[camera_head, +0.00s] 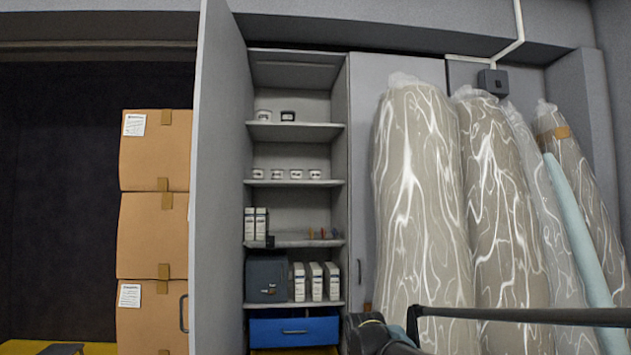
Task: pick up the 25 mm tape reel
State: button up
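I cannot make out which object is the 25 mm tape reel; the labels are too small to read. The open cabinet holds small, round, white-and-dark labelled items that may be reels. A white one (263,115) and a darker one (288,116) stand side by side on the top shelf (315,127). Several similar white items (296,174) stand in a row on the shelf below (325,183). Dark parts at the bottom right look like my arm. No gripper fingertips show, and nothing is seen near the shelves' small items.
Lower shelves hold white boxes (315,282), a dark grey case (266,279) and small coloured items (322,233). A blue drawer (293,331) is below. The open door (218,180) stands left, beside stacked cartons (155,150). Plastic-wrapped rolls (418,200) lean at right.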

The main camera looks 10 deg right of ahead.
aim_at(277, 175)
jog(key=k, duration=1.3)
jog(key=u, duration=0.65)
jog(key=i, duration=2)
jog(key=z, duration=0.65)
